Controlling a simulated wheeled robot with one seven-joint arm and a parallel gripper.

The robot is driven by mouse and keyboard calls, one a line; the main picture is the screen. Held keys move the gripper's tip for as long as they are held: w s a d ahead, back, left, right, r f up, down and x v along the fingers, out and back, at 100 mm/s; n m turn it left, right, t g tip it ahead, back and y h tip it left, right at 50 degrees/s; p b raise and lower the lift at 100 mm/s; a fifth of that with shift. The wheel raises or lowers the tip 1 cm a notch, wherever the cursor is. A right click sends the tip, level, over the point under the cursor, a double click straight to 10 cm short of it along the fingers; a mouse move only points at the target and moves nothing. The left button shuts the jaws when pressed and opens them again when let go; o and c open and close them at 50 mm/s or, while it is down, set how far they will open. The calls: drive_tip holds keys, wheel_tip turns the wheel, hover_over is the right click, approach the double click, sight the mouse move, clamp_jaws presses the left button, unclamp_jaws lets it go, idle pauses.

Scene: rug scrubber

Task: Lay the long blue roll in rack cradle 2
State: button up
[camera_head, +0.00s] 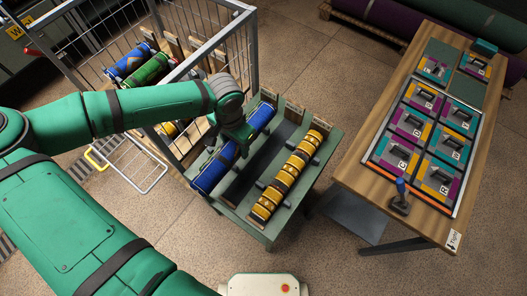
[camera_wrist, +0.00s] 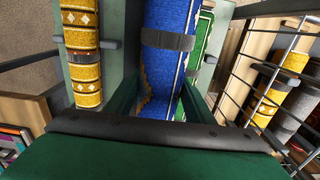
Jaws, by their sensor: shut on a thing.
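The long blue roll (camera_head: 212,172) has dark straps and lies lengthwise over the left side of the green rack (camera_head: 273,228). My gripper (camera_head: 238,138) is shut around it from above. In the wrist view the blue roll (camera_wrist: 168,75) runs between my two fingers (camera_wrist: 160,105). I cannot tell whether it rests on the rack or hangs just above it. A yellow patterned roll (camera_head: 288,177) lies in the rack's right cradle. The middle strip of the rack, between the two rolls, is bare. Cradle numbers are not readable.
A wire cage cart (camera_head: 251,50) stands at the left behind my arm, holding a green roll (camera_head: 150,70) and other rolls. A wooden table (camera_head: 345,178) with coloured lettered sample panels (camera_head: 408,148) stands at the right. Open floor (camera_head: 290,50) lies behind the rack.

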hover_over(263, 159)
drive_tip(key=a, duration=0.1)
drive_tip(key=f, duration=0.6)
drive_tip(key=shift+s+a+f, duration=0.1)
drive_tip(key=shift+s, duration=0.1)
drive_tip(key=shift+w+d+f, duration=0.15)
drive_tip(key=shift+d+f, duration=0.3)
drive_tip(key=shift+f, duration=0.05)
drive_tip(key=shift+w+d+f, duration=0.1)
drive_tip(key=shift+f, duration=1.6)
drive_tip(key=shift+f, duration=0.15)
drive_tip(key=o, duration=1.5)
drive_tip(key=shift+c, duration=0.2)
